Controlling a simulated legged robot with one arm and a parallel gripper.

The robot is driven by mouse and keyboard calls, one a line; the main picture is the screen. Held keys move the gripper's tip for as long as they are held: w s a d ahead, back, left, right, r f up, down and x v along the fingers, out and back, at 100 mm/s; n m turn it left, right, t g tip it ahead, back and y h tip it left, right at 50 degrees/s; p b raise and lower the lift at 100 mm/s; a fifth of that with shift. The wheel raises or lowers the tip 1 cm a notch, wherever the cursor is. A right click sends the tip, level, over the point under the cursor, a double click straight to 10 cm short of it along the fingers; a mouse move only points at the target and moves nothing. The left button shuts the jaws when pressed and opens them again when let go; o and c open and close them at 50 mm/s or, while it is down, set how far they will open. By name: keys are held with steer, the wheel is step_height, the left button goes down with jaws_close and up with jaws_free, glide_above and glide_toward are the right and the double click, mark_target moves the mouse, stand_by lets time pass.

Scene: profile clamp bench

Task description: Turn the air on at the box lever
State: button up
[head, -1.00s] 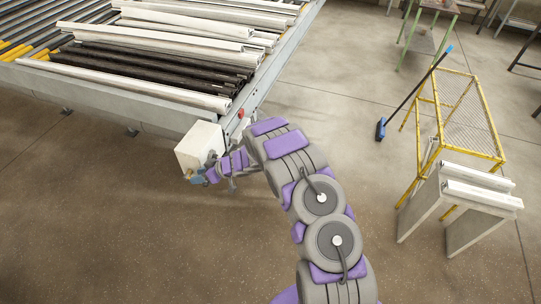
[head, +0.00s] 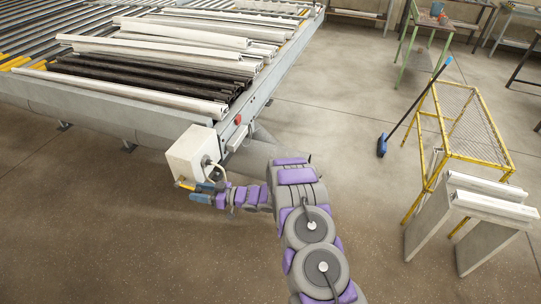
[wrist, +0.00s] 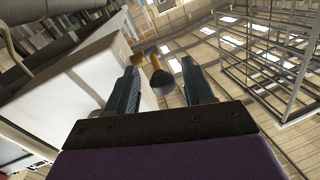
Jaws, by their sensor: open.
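The white air box (head: 188,150) is fixed at the near corner of the roller table. A short yellow lever (head: 184,185) shows at the box's lower front. My gripper (head: 199,193) is just below the box, with its bluish fingers close to the lever. In the wrist view my gripper (wrist: 160,72) is open. A yellow and dark lever part (wrist: 161,80) shows between the fingertips, with a visible gap on each side. The white box (wrist: 75,90) fills the left of that view. I cannot tell how deep the lever lies between the fingers.
The roller table (head: 85,106) carries white and black profiles. A red button (head: 238,119) is on its side rail. At right stand a yellow frame rack (head: 470,120), white profiles on supports (head: 490,205) and a blue broom (head: 382,146). The floor between is clear.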

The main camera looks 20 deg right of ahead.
steer(key=p+v, duration=0.1)
steer(key=v, duration=1.6)
steer(key=w+d+r+m+t+h, duration=0.1)
steer(key=w+d+r+h, duration=0.1)
steer(key=w+d+h, duration=0.15)
steer(key=w+d+r+t+h, duration=0.1)
steer(key=w+d+r+h, duration=0.15)
steer(key=w, duration=0.25)
steer(key=d+r+m+h+b, duration=0.1)
steer(key=d+r+m+h, duration=0.1)
steer(key=d+r+h, duration=0.4)
steer(key=shift+r+m+h, duration=0.4)
steer(key=shift+r+h, duration=0.3)
steer(key=shift+h, duration=0.2)
steer(key=shift+d+r, duration=0.1)
steer(key=shift+d, duration=0.1)
